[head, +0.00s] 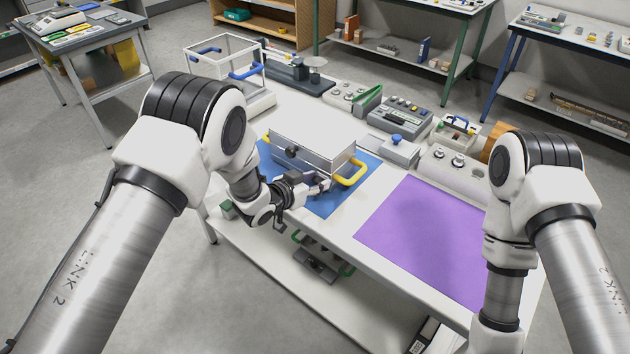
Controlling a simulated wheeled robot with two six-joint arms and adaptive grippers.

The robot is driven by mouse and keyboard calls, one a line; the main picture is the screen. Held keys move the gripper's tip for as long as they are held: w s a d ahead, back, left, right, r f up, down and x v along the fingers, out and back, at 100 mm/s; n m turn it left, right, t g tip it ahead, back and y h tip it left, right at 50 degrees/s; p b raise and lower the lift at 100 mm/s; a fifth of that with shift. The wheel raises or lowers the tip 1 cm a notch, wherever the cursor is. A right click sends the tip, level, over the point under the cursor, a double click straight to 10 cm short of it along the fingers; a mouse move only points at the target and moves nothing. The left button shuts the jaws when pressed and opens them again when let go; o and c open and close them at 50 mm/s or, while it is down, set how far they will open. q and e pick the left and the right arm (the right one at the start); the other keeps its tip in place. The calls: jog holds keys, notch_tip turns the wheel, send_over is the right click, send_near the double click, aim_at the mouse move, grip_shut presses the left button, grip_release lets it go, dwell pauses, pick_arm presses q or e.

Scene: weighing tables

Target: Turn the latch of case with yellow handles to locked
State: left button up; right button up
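The case with yellow handles (318,138) is a light metal box with its lid down, sitting on a blue mat (338,202). One yellow handle (352,172) shows at its right end. A dark round part (291,152) shows on its front face; I cannot tell whether it is the latch or how it is turned. My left gripper (320,184) is close in front of the lower right part of the front face and hides some of it. Contact and finger opening are too small to tell. My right arm runs out of the bottom edge, its gripper out of view.
A purple mat (425,238) lies bare to the right. Behind the case stand a clear box with blue handles (225,65), a dark scale (300,75), grey panels with knobs (400,118) and a blue-knobbed box (394,148). A lower shelf holds a green-handled item (318,262).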

pick_arm(q)
grip_shut()
jog(key=shift+a, duration=0.2)
